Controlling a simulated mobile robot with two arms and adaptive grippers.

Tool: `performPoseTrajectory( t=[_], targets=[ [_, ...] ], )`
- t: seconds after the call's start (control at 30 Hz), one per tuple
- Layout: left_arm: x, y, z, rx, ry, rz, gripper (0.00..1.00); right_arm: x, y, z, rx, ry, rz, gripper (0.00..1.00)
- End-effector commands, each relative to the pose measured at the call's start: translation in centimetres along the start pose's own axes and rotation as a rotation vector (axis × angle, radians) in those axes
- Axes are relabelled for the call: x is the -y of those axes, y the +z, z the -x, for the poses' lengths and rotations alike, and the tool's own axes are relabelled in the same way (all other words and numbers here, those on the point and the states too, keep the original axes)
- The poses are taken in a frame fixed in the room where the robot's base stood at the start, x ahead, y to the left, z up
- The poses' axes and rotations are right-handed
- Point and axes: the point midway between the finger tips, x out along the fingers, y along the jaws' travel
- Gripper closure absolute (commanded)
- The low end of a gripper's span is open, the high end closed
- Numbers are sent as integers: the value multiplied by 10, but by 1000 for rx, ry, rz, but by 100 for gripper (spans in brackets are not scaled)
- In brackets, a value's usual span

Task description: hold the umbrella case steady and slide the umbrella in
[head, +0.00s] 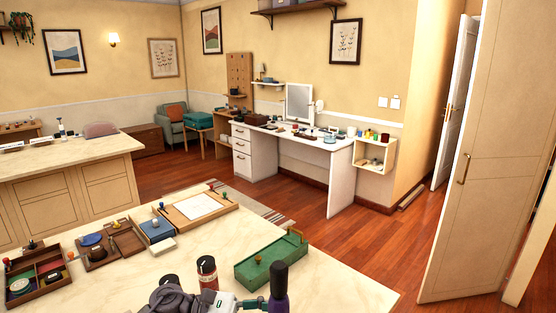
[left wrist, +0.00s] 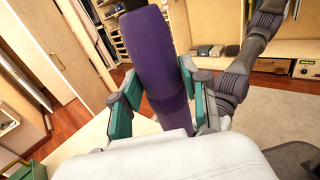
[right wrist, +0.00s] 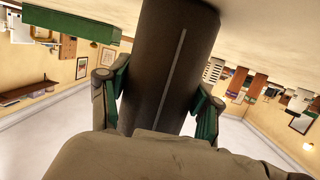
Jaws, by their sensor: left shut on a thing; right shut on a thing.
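My left gripper (left wrist: 165,98) is shut around a purple cylinder, which looks like the umbrella (left wrist: 160,60). In the head view the umbrella (head: 279,303) stands roughly upright with a dark upper end, at the bottom edge, and the left gripper (head: 256,304) meets it from the left. My right gripper (right wrist: 160,90) is shut on a thick dark cylinder with a thin grey line along it, which looks like the umbrella case (right wrist: 150,60). The right gripper and that dark cylinder are not clearly visible in the head view. How the two ends line up is hidden.
The pale worktop (head: 330,287) holds a green box (head: 270,262), a tray with paper (head: 199,207), a compartment box (head: 36,280) and a dark red container (head: 207,272) near my left arm. A tall door (head: 480,150) stands at the right. The worktop's right end is clear.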

Motion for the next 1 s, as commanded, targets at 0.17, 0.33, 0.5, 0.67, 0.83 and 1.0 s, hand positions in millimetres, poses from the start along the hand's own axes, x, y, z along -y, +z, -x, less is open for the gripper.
performPoseTrajectory(
  t=[0.17,0.33,0.5,0.67,0.83,1.0],
  targets=[
    [0,1,0,1,0,-1,100,0,0,0,1,0,0,72],
    [0,1,0,1,2,-1,100,0,0,0,1,0,0,72],
    [0,11,0,-14,71,-2,100,0,0,0,1,0,0,72],
    [2,30,0,-15,183,-2,100,0,0,0,1,0,0,72],
    [5,45,1,-2,252,-1,100,0,0,0,1,0,0,72],
    [5,47,1,2,262,-1,100,0,0,0,1,0,0,72]
  ],
)
